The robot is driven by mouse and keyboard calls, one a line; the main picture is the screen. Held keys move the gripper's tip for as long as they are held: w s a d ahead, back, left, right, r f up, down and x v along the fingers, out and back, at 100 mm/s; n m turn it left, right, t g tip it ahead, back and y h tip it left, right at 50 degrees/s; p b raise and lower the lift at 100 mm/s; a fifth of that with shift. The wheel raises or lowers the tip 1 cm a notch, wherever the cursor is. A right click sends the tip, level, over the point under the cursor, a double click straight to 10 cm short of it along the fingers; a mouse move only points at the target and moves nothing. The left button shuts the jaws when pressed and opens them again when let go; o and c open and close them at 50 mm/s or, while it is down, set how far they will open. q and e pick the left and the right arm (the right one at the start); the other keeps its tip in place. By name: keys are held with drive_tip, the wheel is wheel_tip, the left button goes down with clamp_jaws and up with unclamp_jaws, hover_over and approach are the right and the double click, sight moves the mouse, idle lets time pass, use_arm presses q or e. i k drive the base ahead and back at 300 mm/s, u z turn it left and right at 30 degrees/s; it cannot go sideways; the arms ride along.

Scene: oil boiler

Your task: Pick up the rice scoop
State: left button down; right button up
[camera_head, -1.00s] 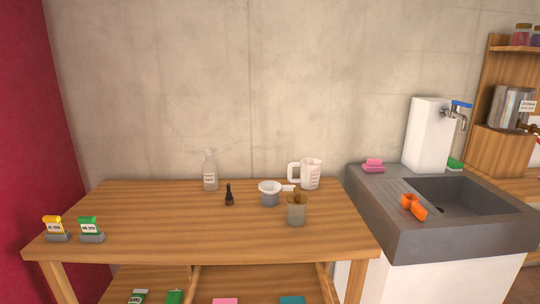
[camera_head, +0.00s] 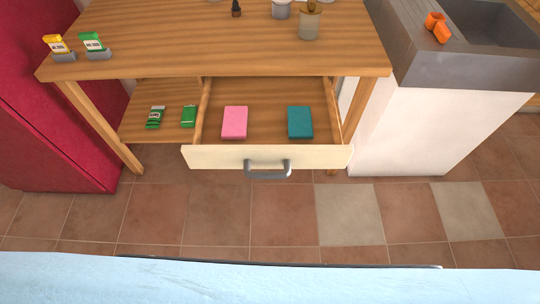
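I cannot tell for sure which thing is the rice scoop. An orange object (camera_head: 437,27), shaped like a small scoop, lies on the grey sink's left rim at the top right. A grey cup (camera_head: 281,10) stands on the wooden table, cut by the top edge. Neither of my grippers is in view.
Below the wooden tabletop (camera_head: 190,40) a drawer (camera_head: 215,157) is pulled out, holding a pink block (camera_head: 235,122) and a teal block (camera_head: 300,122). Green packets (camera_head: 155,117) lie on the shelf at left. The sink (camera_head: 440,65) stands at right. Tiled floor (camera_head: 280,215) is clear in front.

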sight(434, 22)
drive_tip(key=k, duration=0.4)
drive_tip(key=z, duration=1.5)
drive_tip(key=i, duration=1.2)
drive_tip(key=u, duration=0.6)
drive_tip(key=i, duration=0.9)
drive_tip(key=u, duration=0.9)
